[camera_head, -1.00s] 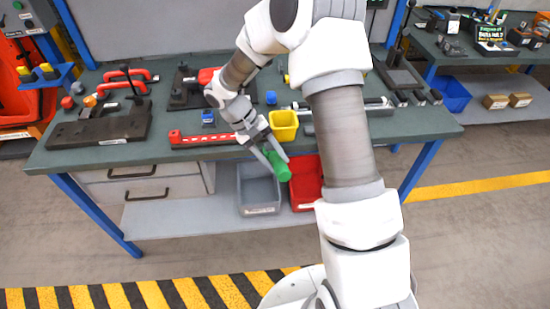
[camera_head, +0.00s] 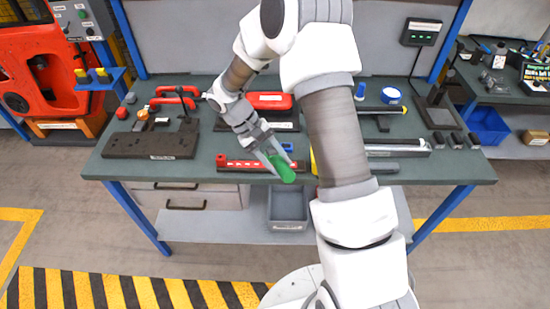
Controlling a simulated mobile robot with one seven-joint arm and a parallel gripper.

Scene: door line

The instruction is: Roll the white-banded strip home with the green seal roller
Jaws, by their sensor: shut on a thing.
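My gripper (camera_head: 273,158) is shut on the green seal roller (camera_head: 285,171), whose green head points down and toward the camera. The roller is at the bench's front edge, in front of the right part of a red bar (camera_head: 236,165) with white marks. I cannot tell if the roller touches the bar or is above it. The bar lies along the front of the dark green bench top (camera_head: 207,141). Whether those white marks are the white-banded strip is too small to tell.
A dark fixture block (camera_head: 150,146) and red-handled clamps (camera_head: 175,98) lie on the left. A red block (camera_head: 270,101) is at the back, with blue tape (camera_head: 391,95) and grey rails (camera_head: 398,147) to the right. A grey bin (camera_head: 288,205) sits below. My arm hides the middle.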

